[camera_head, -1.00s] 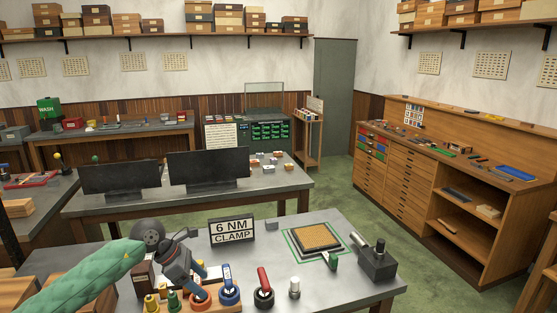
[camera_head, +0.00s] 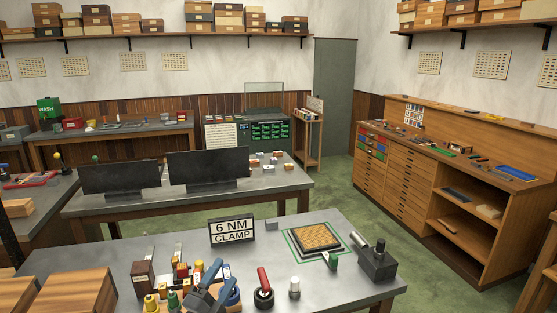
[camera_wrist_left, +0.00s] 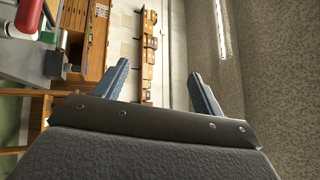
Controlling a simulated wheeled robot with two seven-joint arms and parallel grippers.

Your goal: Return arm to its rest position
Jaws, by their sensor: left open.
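My left gripper (camera_head: 221,278) shows low at the near edge of the grey bench (camera_head: 180,241) in the head view, in front of the row of coloured-handled tools. Its blue-grey fingers are apart. In the left wrist view the gripper (camera_wrist_left: 163,75) is open, with nothing between its two fingers. The rest of my left arm is out of the head view. My right gripper is not in view.
A red-handled tool (camera_head: 263,281), a white-topped piece (camera_head: 294,288) and a dark block with a lever (camera_head: 376,263) stand on the bench. A "6 NM CLAMP" sign (camera_head: 232,231) is behind them. Wooden boxes (camera_head: 76,294) are at left.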

